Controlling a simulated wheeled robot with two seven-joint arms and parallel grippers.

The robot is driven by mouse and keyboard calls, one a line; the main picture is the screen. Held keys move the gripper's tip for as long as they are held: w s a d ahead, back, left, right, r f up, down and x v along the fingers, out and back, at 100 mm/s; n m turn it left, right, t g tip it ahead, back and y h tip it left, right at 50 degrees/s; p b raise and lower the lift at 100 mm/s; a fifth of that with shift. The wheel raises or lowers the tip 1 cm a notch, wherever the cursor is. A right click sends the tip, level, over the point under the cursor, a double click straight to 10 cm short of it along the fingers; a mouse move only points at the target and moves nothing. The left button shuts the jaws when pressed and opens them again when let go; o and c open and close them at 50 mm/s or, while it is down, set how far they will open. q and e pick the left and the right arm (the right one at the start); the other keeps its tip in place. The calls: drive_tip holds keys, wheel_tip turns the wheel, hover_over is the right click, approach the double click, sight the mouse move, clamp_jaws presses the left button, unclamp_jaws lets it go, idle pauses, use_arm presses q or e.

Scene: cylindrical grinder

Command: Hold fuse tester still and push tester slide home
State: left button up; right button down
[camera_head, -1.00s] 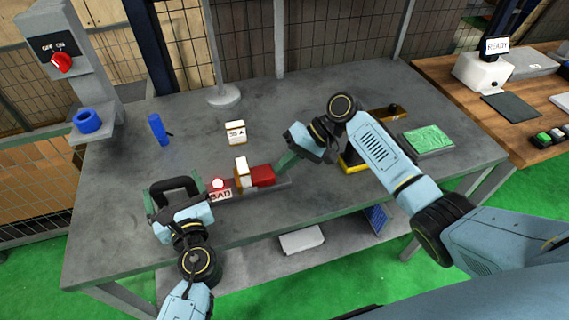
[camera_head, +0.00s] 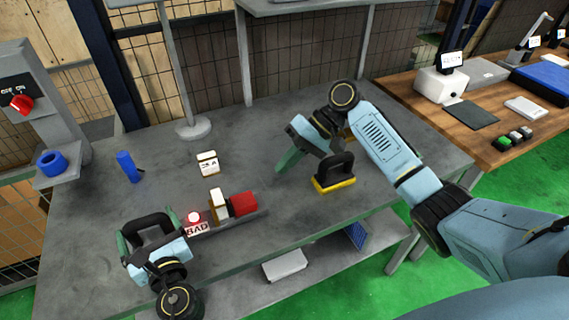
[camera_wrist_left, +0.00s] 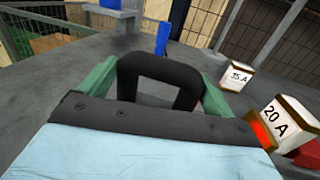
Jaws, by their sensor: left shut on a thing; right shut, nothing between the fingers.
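The fuse tester (camera_head: 258,214) is a long grey base with a black loop handle (camera_head: 146,222), a lit red lamp (camera_head: 194,217) and a sign reading BAD (camera_head: 197,230). My left gripper (camera_head: 150,234) is shut on the handle, which also shows between its green fingers in the left wrist view (camera_wrist_left: 160,65). A white fuse marked 20 A (camera_wrist_left: 285,122) stands upright on the tester. The red slide block (camera_head: 243,203) is right beside the fuse; whether they touch is unclear. My right gripper (camera_head: 288,163) is shut and empty, above the table, apart from the slide.
A loose white fuse (camera_head: 207,163), marked 35 A in the wrist view, stands behind the tester. A blue cylinder (camera_head: 128,166) stands further left. A black handle on a yellow base (camera_head: 335,180) is close to my right gripper. A grey post foot (camera_head: 193,129) stands at the back.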

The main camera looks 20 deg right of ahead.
use_arm(q)
drive_tip(key=o, duration=1.2)
drive_tip(key=shift+c, duration=0.2)
drive_tip(key=shift+s, duration=0.1)
drive_tip(key=s, duration=0.4)
drive_tip(key=s+d, duration=0.1)
drive_tip(key=s, duration=0.2)
drive_tip(key=s+d, duration=0.1)
drive_tip(key=s, duration=0.3)
drive_tip(key=shift+s+d, duration=0.15)
drive_tip(key=shift+s, duration=0.15)
